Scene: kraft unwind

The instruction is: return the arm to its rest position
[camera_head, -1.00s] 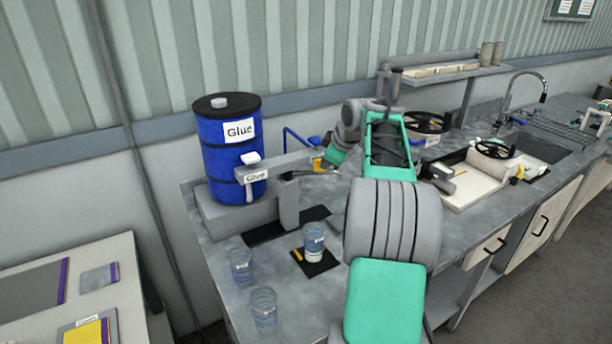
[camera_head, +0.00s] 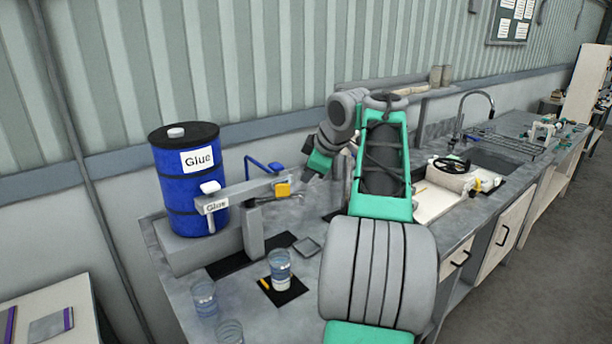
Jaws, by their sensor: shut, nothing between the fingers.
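My gripper (camera_head: 308,175) is small in view at the end of my raised teal and grey arm. It is shut and empty, angled down and left.
The counter (camera_head: 185,290) holds a blue glue drum (camera_head: 190,190), a glass on a black mat (camera_head: 281,268) and two more glasses (camera_head: 204,298) at front left. A shelf (camera_head: 425,98) stands behind.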

